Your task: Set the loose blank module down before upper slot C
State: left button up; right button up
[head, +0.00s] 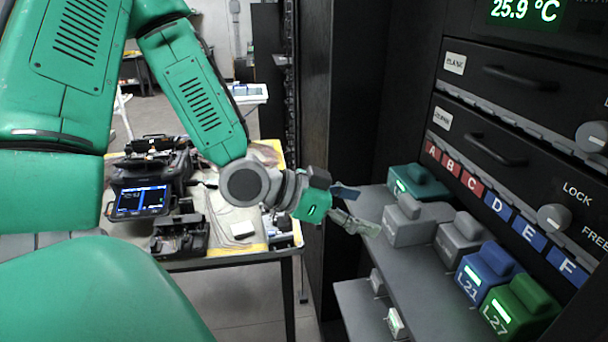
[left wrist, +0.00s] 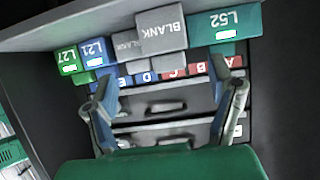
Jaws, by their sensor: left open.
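My left gripper (head: 356,211) is open and empty, just left of the nearer grey blank module (head: 408,228) in the head view. In the left wrist view the spread fingers (left wrist: 165,106) hold nothing. That blank module, labelled BLANK (left wrist: 162,32), appears to rest on the shelf (head: 408,275), roughly in line with red label C (left wrist: 172,73). It looks larger than the second grey blank (left wrist: 128,47) beside it. The red label C (head: 473,186) shows on the rack in the head view. The right gripper is not in view.
A teal L52 module (head: 418,183) stands at the far end; blue L21 (head: 486,274) and green L27 (head: 519,308) stand at the near end. A lower shelf (head: 362,308) holds small modules. A table with a splicer (head: 145,195) is left of the rack.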

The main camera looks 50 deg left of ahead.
pick_arm(q)
jog(key=s+f+n+g+y, duration=0.2)
jog(key=s+f+g, duration=0.25)
jog(key=f, duration=0.65)
jog(key=s+f+n+g+y, duration=0.25)
jog(key=s+f, duration=0.25)
jog(key=f, duration=0.7)
jog(key=s+d+f+n+g+y, duration=0.1)
jog(key=s+f+g, duration=0.1)
jog(key=s+f, duration=0.3)
jog(key=s+d+f+g+y, duration=0.2)
jog(key=s+f, duration=0.1)
jog(key=s, duration=0.4)
notch_tip(320, 180, down, 16)
jog(key=a+b, duration=0.1)
jog(key=b, duration=1.5)
jog(key=shift+w+a+f+h, duration=0.15)
jog(key=shift+w+f+h, duration=0.1)
jog(key=shift+h, duration=0.1)
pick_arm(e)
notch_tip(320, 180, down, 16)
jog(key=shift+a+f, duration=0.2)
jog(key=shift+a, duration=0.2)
pick_arm(q)
jog(key=shift+d+r, duration=0.1)
jog(key=shift+d, duration=0.2)
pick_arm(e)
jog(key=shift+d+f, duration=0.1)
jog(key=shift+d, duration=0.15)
